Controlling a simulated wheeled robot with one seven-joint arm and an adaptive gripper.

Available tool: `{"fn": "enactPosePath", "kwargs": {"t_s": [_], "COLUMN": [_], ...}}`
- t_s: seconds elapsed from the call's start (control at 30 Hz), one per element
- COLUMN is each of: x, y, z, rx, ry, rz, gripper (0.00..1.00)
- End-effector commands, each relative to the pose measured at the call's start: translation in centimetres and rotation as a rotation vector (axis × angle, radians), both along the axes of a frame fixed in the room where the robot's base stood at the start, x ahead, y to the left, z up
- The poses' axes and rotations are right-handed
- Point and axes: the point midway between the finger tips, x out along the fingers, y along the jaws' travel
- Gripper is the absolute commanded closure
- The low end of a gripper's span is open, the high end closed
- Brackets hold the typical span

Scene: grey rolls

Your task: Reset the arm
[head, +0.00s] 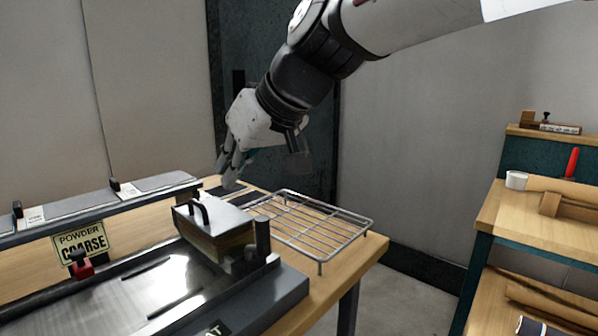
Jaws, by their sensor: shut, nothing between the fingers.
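My arm comes in from the upper right and bends down to the left. My gripper (228,180) hangs in the air, pointing down, near the back edge of the wooden bench (345,262). Its fingers are close together and hold nothing. It appears above and behind a silver box with a black handle (214,228) and to the left of a wire rack (318,228). How high the fingertips are over the bench is hard to tell.
A metal-topped machine (150,290) with a "POWDER COARSE" sign (82,243) fills the front left. A second bench (540,222) with a white cup (516,180) and a red-handled tool (572,162) stands right. Open floor (415,298) lies between the benches.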

Motion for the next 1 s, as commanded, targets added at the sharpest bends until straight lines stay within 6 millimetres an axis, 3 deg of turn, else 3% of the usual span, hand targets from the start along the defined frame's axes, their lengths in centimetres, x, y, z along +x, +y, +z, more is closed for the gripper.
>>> {"fn": "enactPosePath", "kwargs": {"t_s": [0.17, 0.27, 0.4, 0.5, 0.8, 1.0], "x": [-1.9, -4.0, -8.0, -10.8, -18.1, -23.6], "y": [-7.1, -12.7, -20.5, -24.7, -32.4, -32.2], "z": [-1.6, -3.1, -5.8, -7.7, -12.9, -15.6], "rx": [-0.076, -0.125, -0.177, -0.196, -0.214, -0.311], "ry": [0.025, 0.055, 0.104, 0.137, 0.216, 0.429], "rz": [-0.152, -0.285, -0.487, -0.607, -0.874, -0.847], "gripper": [1.0, 1.0, 1.0, 1.0, 1.0, 1.0]}}
